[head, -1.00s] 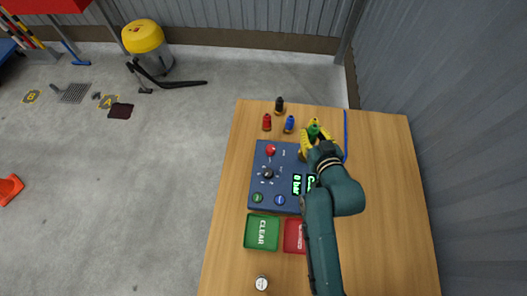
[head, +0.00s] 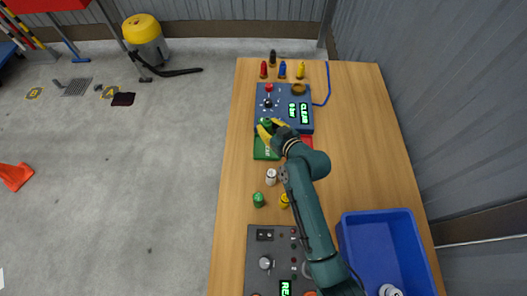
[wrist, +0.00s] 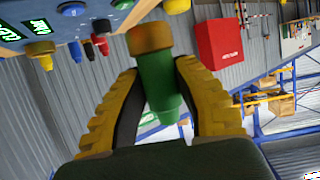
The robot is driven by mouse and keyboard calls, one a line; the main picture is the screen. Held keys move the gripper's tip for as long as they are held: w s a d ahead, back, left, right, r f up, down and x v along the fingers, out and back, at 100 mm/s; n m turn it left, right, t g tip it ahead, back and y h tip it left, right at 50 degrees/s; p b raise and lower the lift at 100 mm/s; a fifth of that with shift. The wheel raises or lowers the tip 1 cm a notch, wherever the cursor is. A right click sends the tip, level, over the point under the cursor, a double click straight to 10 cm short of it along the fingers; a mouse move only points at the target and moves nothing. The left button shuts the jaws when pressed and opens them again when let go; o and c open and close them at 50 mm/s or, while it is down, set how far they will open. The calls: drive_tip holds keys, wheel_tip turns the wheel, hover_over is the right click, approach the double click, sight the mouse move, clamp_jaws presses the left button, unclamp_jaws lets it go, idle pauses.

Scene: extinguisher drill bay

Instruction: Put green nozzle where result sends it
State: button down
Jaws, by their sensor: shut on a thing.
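My gripper (head: 267,126) is shut on the green nozzle (head: 266,122). In the wrist view the green nozzle (wrist: 158,85), with its brass-coloured end, sits between my yellow fingers (wrist: 157,75). In the head view my gripper is over or near the back edge of the green tray (head: 262,152) marked CLEAR; its height above the tray is hard to tell. The red tray (head: 308,141) beside it is partly hidden by my arm. The blue test panel (head: 270,93) behind shows "CLEAR" on one display (head: 305,113) and "0 bar" on another (head: 293,111). Its brass socket (head: 299,89) looks empty.
Red (head: 263,70), black (head: 272,58), blue (head: 282,70) and yellow (head: 300,70) nozzles stand at the back. White (head: 271,177), green (head: 258,200) and yellow (head: 285,201) pieces stand nearer. A dark panel (head: 262,246) and a blue bin (head: 409,226) are in front.

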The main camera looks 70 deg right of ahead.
wheel_tip(320, 180, down, 10)
drive_tip(key=b, duration=0.2)
drive_tip(key=shift+s+d+b, duration=0.1)
drive_tip(key=shift+d+b, duration=0.05)
drive_tip(key=shift+b, duration=0.2)
drive_tip(key=c, duration=0.9)
unclamp_jaws()
drive_tip(key=shift+s+r+p, duration=0.15)
drive_tip(key=shift+r+p, duration=0.2)
drive_tip(key=shift+p, duration=0.1)
drive_tip(key=p+v, duration=0.1)
drive_tip(key=v, duration=0.6)
